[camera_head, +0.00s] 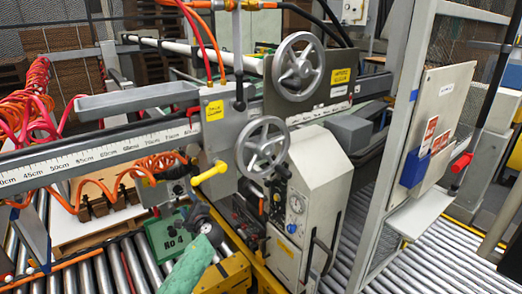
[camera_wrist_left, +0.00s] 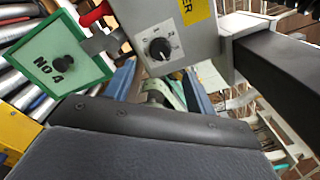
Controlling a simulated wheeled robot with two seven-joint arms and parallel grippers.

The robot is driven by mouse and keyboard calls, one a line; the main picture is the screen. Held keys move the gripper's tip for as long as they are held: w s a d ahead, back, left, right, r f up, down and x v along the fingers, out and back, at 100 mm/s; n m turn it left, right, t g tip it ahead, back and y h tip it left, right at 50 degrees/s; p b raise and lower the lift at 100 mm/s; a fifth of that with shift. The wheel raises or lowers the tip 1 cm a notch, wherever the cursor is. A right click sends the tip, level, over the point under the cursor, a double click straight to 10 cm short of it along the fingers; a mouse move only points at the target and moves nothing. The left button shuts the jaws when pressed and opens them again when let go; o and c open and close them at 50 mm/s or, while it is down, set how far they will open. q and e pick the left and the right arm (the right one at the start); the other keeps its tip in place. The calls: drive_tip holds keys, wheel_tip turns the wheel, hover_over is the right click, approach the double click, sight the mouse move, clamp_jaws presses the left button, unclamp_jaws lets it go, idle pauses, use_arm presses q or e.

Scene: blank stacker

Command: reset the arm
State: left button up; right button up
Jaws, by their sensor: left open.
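My left gripper (camera_head: 190,210) is low in the middle-left of the head view, beside a green plate marked with a 4 (camera_head: 166,237) and below the ruler beam. In the left wrist view its two blue fingers (camera_wrist_left: 164,88) stand apart. A pale green and white rounded part shows between or behind them; I cannot tell whether it touches them. A grey control box with a dial (camera_wrist_left: 158,45) is just beyond the fingers. The green plate with a black knob (camera_wrist_left: 62,68) is to their left. My right gripper is in neither view.
The ruler beam (camera_head: 95,152) crosses above my left gripper. Coiled orange hoses (camera_head: 135,178) hang at its left. Handwheels (camera_head: 262,145) and a white machine housing (camera_head: 308,190) stand to the right. Rollers (camera_head: 115,268) lie below; a grey post (camera_head: 400,130) rises at right.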

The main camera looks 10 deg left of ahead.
use_arm(q)
drive_tip(key=w+d+f+n+h, duration=0.2)
drive_tip(key=d+f+n+h, duration=0.15)
drive_tip(key=f, duration=0.35)
drive_tip(key=w+d+f+n+h, duration=0.1)
drive_tip(key=d+f+n+h, duration=0.1)
drive_tip(key=f+n+h, duration=0.45)
drive_tip(key=s+d+f+n+g+h, duration=0.15)
drive_tip(key=s+d+f, duration=0.3)
drive_tip(key=f, duration=0.65)
drive_tip(key=s+d+f+g, duration=0.2)
drive_tip(key=s+d+f, duration=0.3)
drive_tip(key=f, duration=0.7)
drive_tip(key=s+d+f+n+g+h, duration=0.1)
drive_tip(key=s+d+f+g, duration=0.15)
drive_tip(key=s+f, duration=0.65)
drive_tip(key=s+d+f+g+h, duration=0.1)
drive_tip(key=s+d+f, duration=0.3)
drive_tip(key=s+f, duration=0.5)
drive_tip(key=s+d+f+g, duration=0.1)
drive_tip(key=s+f, duration=0.1)
drive_tip(key=s, duration=0.7)
drive_tip(key=s+d+f+g, duration=0.1)
drive_tip(key=s+d+f, duration=0.1)
drive_tip(key=s, duration=0.7)
drive_tip(key=s+d+f+g, duration=0.1)
drive_tip(key=s+f, duration=0.3)
drive_tip(key=s, duration=0.6)
drive_tip(key=shift+d+n, duration=0.35)
drive_tip(key=shift+d, duration=0.2)
